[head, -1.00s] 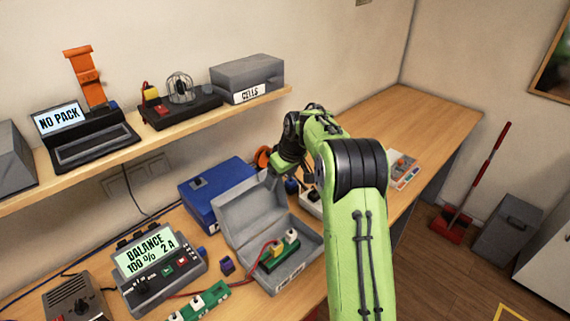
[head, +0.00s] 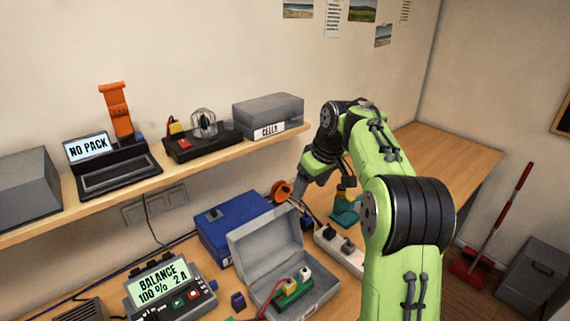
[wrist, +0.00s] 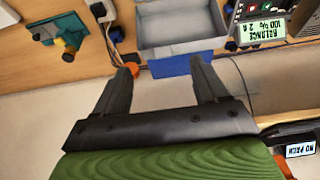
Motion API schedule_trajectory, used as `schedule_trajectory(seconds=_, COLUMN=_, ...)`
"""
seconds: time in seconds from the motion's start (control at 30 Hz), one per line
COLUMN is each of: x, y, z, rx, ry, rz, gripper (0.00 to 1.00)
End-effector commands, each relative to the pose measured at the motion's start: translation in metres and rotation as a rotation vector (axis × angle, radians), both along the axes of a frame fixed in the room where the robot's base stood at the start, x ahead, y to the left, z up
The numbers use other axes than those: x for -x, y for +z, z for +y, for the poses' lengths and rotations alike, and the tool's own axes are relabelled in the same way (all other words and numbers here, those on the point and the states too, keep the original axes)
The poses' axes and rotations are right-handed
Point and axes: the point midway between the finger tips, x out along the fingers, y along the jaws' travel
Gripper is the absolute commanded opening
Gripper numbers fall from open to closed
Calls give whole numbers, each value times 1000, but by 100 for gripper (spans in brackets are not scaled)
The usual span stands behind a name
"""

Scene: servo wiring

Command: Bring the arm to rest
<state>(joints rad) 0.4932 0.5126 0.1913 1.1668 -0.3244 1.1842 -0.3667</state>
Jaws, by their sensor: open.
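My green and black arm rises from the lower right of the head view, bends at its black elbow and angles down at the wrist. My gripper (head: 304,194) hangs over the back of the bench, near the orange reel (head: 281,190). In the wrist view my gripper (wrist: 162,68) has its two dark fingers wide apart, with nothing between them. It is clear of the open grey case (head: 316,298), which holds a green pack (head: 292,290) with a yellow and a white plug.
A shelf bears the "NO PACK" laptop device (head: 110,158), an orange stand (head: 118,108) and the "CELLS" box (head: 268,116). The charger (head: 168,290) reads "BALANCE 100 % 2 A". The blue box (head: 236,222), power strip (head: 338,248) and teal device (head: 345,209) sit nearby. The right bench end looks clear.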

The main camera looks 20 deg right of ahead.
Motion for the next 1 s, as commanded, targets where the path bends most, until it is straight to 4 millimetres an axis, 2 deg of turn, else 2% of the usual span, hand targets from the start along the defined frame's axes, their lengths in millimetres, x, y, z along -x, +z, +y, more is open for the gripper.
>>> schedule_trajectory(seconds=0.1, x=2, y=1, z=2, rx=1, ry=0, rz=0, gripper=72)
schedule_trajectory(seconds=0.17, x=9, y=7, z=12, rx=8, ry=-4, rz=-3, gripper=72)
schedule_trajectory(seconds=0.27, x=42, y=21, z=44, rx=28, ry=-34, rz=-12, gripper=72)
schedule_trajectory(seconds=0.4, x=118, y=31, z=89, rx=47, ry=-118, rz=-40, gripper=72)
schedule_trajectory(seconds=0.47, x=153, y=28, z=102, rx=47, ry=-158, rz=-58, gripper=72)
schedule_trajectory(seconds=0.6, x=237, y=2, z=120, rx=27, ry=-247, rz=-103, gripper=72)
schedule_trajectory(seconds=0.7, x=283, y=-25, z=122, rx=3, ry=-300, rz=-132, gripper=72)
schedule_trajectory(seconds=0.83, x=314, y=-51, z=121, rx=-22, ry=-337, rz=-148, gripper=72)
schedule_trajectory(seconds=1.0, x=321, y=-56, z=120, rx=-27, ry=-348, rz=-148, gripper=72)
